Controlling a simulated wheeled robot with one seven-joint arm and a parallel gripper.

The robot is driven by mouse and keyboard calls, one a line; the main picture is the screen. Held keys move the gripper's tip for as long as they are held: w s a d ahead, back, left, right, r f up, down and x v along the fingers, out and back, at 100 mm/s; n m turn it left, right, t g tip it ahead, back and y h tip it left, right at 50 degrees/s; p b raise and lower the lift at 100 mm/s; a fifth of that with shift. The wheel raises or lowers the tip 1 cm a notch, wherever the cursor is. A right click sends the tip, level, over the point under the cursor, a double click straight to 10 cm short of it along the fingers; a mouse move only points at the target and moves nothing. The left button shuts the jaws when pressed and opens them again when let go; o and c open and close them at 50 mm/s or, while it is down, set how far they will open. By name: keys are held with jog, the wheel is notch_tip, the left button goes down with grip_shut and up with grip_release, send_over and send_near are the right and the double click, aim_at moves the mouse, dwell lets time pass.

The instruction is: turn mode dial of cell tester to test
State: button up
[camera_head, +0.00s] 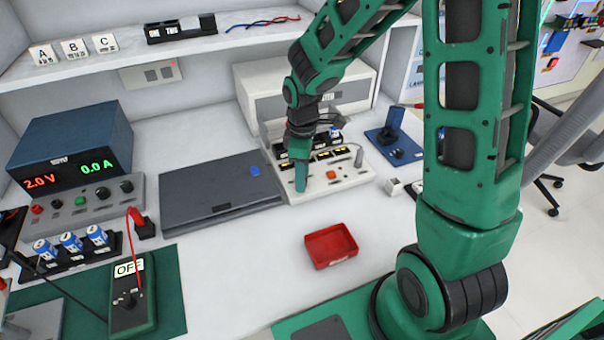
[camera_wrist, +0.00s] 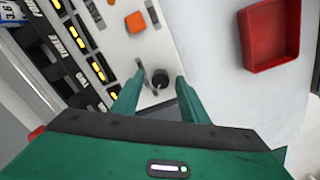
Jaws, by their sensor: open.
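The cell tester (camera_head: 345,182) is a white box with yellow-lit slots and an orange button, at the back middle of the bench. In the wrist view its white panel (camera_wrist: 143,52) fills the middle, with the orange button (camera_wrist: 135,22) near the top. A small black dial (camera_wrist: 160,80) sits on the panel, between my two fingertips. My gripper (camera_wrist: 157,86) is open with a finger on each side of the dial; I cannot tell whether they touch it. In the head view my green gripper (camera_head: 300,178) points down over the panel's left end and hides the dial.
A red tray (camera_head: 331,245) lies in front of the tester. A closed grey laptop-like case (camera_head: 218,184) lies left of it. A blue device (camera_head: 394,140) stands right. A power supply (camera_head: 72,155) and a meter marked OFF (camera_head: 130,300) stand left. Bench between tray and case is clear.

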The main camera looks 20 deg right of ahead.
grip_shut()
jog(key=shift+d, duration=0.1)
jog(key=shift+m, duration=0.4)
jog(key=m, duration=0.4)
jog(key=shift+w, duration=0.1)
jog(key=m, duration=0.4)
jog(key=shift+r+m, duration=0.1)
jog(key=shift+m, duration=0.3)
